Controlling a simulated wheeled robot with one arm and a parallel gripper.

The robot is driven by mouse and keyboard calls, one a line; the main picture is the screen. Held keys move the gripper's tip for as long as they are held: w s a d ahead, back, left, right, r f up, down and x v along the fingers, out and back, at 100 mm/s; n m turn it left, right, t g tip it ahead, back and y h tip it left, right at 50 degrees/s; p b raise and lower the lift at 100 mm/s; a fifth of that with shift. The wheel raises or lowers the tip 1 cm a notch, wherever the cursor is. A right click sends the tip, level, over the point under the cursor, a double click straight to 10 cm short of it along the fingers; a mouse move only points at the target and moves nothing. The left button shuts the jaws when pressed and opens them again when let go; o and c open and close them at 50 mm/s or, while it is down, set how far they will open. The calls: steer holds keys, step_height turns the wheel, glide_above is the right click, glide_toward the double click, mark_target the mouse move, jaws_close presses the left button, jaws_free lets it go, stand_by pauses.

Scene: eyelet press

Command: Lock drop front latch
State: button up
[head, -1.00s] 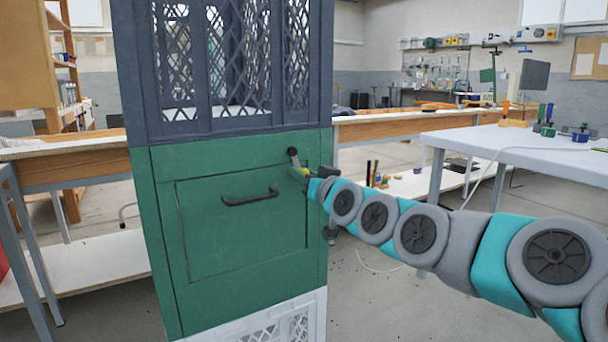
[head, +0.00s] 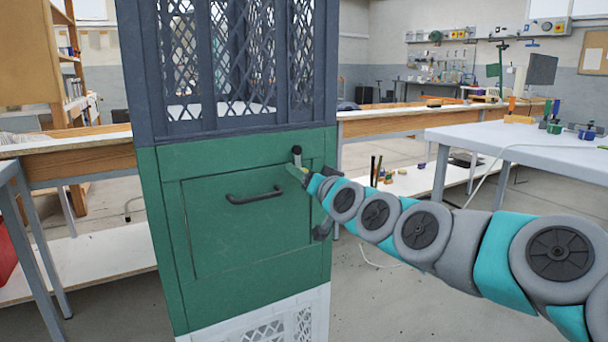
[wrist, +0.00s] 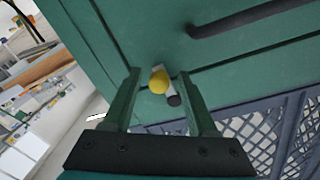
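The drop front (head: 235,235) is a green panel with a black bar handle (head: 255,196), flush in the green crate. The latch (head: 297,157) is at its upper right, a short grey lever with a black knob, standing about upright in the head view. In the wrist view the latch shows its yellow piece (wrist: 158,82) and black knob (wrist: 174,101). My gripper (wrist: 159,72) is open, with one green finger on each side of the latch. I cannot tell whether a finger touches it. In the head view my gripper (head: 298,172) partly hides the latch base.
A dark blue lattice crate (head: 235,125) is stacked above and a white crate (head: 262,328) below. A white-topped table (head: 500,140) stands at the right, with small tools on it. A wooden bench (head: 80,160) runs behind. The floor right of the stack is open.

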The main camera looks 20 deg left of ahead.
steer(key=shift+s, duration=0.1)
steer(key=v, duration=0.7)
steer(key=shift+s+d, duration=0.2)
steer(key=shift+d, duration=0.1)
steer(key=s+d+f+n+g+h+p, duration=0.15)
steer(key=s+d+f+g+h, duration=0.65)
steer(key=s+d+f, duration=1)
steer(key=s+d+f+m+g+h, duration=0.2)
steer(key=s+d+f+g, duration=0.1)
steer(key=s+d, duration=0.5)
steer(key=s+d+f+m+g+h+p, duration=0.1)
steer(key=s+d+f+m+g+h, duration=0.1)
steer(key=s+d, duration=0.6)
steer(key=s+f+m+g, duration=0.1)
steer(key=s+f, duration=0.1)
steer(key=s, duration=0.1)
steer(key=shift+s+h+p, duration=0.25)
steer(key=shift+h+p, duration=0.05)
steer(key=shift+d+f, duration=0.1)
